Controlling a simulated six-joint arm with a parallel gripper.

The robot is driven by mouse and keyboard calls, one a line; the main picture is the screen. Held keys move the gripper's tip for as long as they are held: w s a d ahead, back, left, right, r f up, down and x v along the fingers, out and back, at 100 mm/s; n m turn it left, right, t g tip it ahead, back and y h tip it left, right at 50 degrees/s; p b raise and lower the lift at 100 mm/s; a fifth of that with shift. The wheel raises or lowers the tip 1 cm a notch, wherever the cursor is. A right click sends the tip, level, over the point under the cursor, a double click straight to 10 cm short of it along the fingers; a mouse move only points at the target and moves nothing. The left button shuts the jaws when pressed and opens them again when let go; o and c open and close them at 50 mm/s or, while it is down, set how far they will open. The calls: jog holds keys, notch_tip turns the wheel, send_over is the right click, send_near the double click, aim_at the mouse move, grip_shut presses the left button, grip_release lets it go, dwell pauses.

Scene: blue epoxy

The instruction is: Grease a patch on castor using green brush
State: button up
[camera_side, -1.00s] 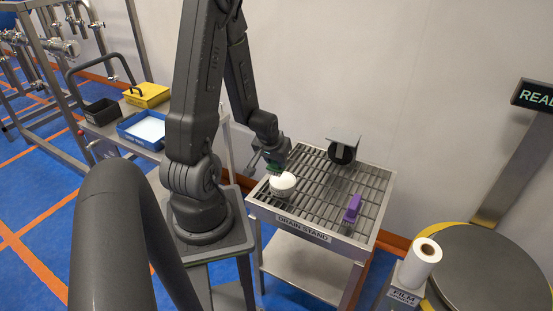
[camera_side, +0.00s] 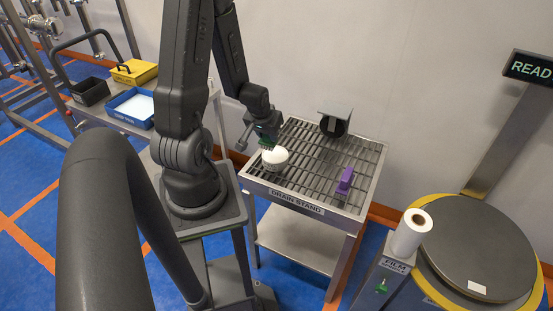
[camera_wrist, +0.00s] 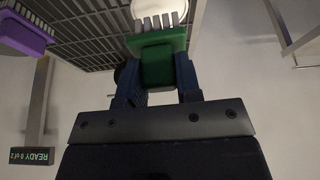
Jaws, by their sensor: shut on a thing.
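My gripper (camera_side: 264,127) is shut on the green brush (camera_wrist: 158,58), held over the near left part of the drain stand (camera_side: 282,198). In the wrist view the pale bristles point away from my gripper, toward a white round tub-like thing (camera_wrist: 160,8). In the side view this white thing (camera_side: 275,160) sits on the grid just below and beside the green brush (camera_side: 266,143); I cannot tell whether the bristles touch it. The castor (camera_side: 335,122), a dark wheel with a grey plate, stands at the back of the grid, apart from the brush.
A film roll (camera_side: 411,234) and a round turntable (camera_side: 478,248) are at the right. A blue tray (camera_side: 131,108) and yellow box (camera_side: 134,72) are left.

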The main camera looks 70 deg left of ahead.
jog(key=shift+w, duration=0.1)
dwell(0.4)
jog(key=shift+w+a+n, duration=0.75)
jog(key=shift+w+n, duration=0.25)
jog(key=shift+w, duration=0.2)
jog(key=n+g+y, duration=0.1)
jog(key=n+g, duration=0.2)
jog(key=n, duration=0.4)
send_over(275, 154)
jog(key=shift+f, duration=3.05)
jog(key=shift+d+f, duration=0.1)
jog(key=shift+f, duration=0.5)
notch_tip(275, 154, up, 7)
dwell(0.4)
